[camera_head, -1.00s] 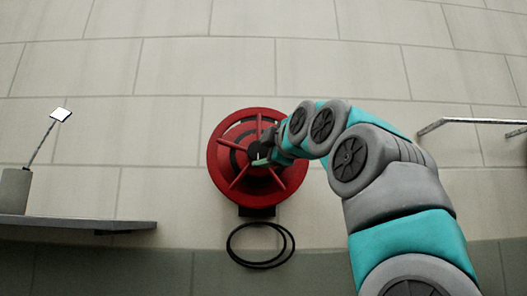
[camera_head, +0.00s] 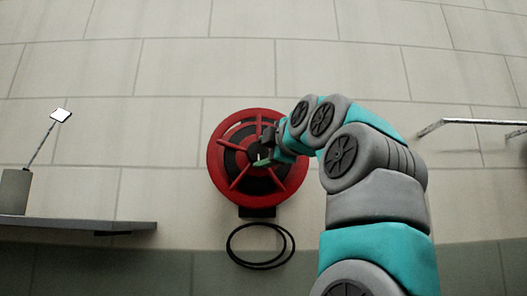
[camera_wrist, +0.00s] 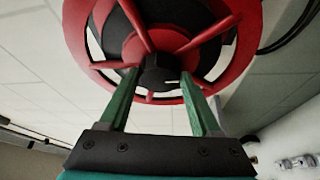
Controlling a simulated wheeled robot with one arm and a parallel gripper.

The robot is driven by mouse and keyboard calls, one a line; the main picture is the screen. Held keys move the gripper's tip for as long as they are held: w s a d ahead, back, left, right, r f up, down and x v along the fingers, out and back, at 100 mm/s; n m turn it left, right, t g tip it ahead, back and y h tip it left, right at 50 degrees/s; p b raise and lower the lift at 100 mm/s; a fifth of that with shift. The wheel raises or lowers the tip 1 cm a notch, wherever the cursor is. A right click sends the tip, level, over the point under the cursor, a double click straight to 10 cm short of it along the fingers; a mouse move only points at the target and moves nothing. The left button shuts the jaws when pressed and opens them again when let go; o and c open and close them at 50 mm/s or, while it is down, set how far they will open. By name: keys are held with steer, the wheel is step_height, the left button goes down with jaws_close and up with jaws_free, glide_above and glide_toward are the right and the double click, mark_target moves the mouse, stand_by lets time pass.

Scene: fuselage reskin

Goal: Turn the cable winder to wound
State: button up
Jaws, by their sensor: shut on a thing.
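The cable winder (camera_head: 215,172) is a round red reel with spokes and a dark inner drum, mounted on the tiled wall in the middle of the head view. In the wrist view its red rim and spokes (camera_wrist: 228,75) fill the upper middle, with a black hub knob (camera_wrist: 158,72) at the centre. My gripper (camera_head: 264,157) is at the front of the reel, at its hub. In the wrist view the two green fingers of my gripper (camera_wrist: 160,85) stand on either side of the knob and are shut on it. The contact points are partly hidden.
A black cable loop (camera_head: 231,245) hangs below the winder. A grey shelf (camera_head: 70,226) at the left carries a grey block (camera_head: 14,190) with a thin rod and white plate. A metal rail (camera_head: 470,121) sticks out at the right. The wall around the winder is clear.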

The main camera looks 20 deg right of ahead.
steer(key=o, duration=1.4)
steer(key=shift+s+f+b, duration=0.15)
steer(key=shift+s+b, duration=0.4)
steer(key=shift+s, duration=1.4)
steer(key=shift+s+f+b, duration=0.15)
steer(key=shift+s+b, duration=0.4)
steer(key=shift+s, duration=1.35)
